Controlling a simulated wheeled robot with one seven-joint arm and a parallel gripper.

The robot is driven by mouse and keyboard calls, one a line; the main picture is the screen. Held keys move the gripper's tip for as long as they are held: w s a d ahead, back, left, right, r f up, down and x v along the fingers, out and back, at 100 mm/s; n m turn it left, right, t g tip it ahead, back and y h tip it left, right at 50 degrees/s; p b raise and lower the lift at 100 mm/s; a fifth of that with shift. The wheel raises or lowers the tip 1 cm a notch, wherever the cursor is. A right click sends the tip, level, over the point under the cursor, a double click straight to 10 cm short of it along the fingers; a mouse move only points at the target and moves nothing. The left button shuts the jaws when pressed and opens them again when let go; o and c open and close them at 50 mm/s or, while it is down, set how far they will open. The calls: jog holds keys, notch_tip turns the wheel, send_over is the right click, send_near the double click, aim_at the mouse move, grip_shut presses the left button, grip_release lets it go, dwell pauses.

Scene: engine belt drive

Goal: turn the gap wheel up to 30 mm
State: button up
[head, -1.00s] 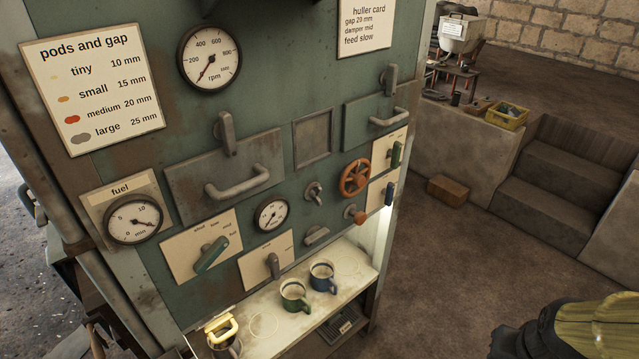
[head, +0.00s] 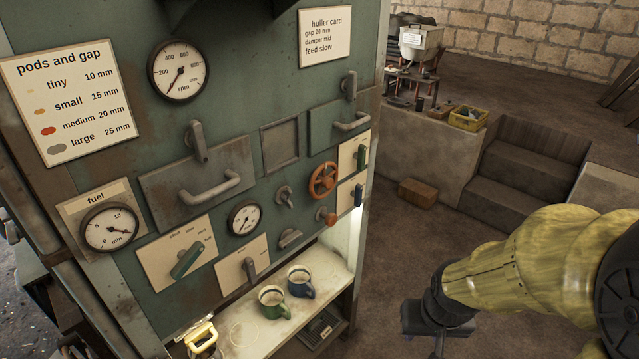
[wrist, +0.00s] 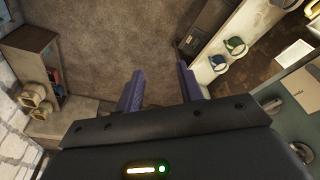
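The orange spoked wheel (head: 323,180), likely the gap wheel, is on the right part of the green panel, and nothing touches it. A small round dial (head: 244,218) sits left of it; its numbers are too small to read. My gripper (head: 438,343) hangs low over the floor, right of the panel and well apart from the wheel. In the wrist view my gripper (wrist: 160,70) is open, its two purple fingers apart with only floor between them. The wheel cannot be made out in the wrist view.
A small orange knob (head: 327,216) is below the wheel, and a green-handled switch (head: 361,156) is right of it. A green mug (head: 272,303) and a blue mug (head: 300,283) stand on the shelf below. Steps (head: 530,165) rise at right. Floor between panel and arm is clear.

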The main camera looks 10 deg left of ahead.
jog(key=shift+w, duration=0.1)
jog(key=w+d+r+n+t+y+b, duration=0.1)
jog(key=w+n+t+b, duration=0.25)
jog(key=w+n, duration=0.6)
jog(key=w+d+r+n+t+b, duration=0.1)
jog(key=w+r+n+t+b, duration=0.15)
jog(key=w+n+t, duration=0.65)
jog(key=w+a+r+n+g+y+b, duration=0.1)
jog(key=w+a+n+y+b, duration=0.3)
jog(key=n, duration=0.8)
jog(key=w+a+r+n+g+y+b, duration=0.1)
jog(key=w+a+n+g+y+b, duration=0.2)
jog(key=n+y, duration=0.6)
jog(key=w+a+n+b, duration=0.1)
jog(key=a+n, duration=0.1)
jog(key=n, duration=0.2)
jog(key=shift+w+a+r, duration=0.3)
jog(key=shift+w, duration=0.1)
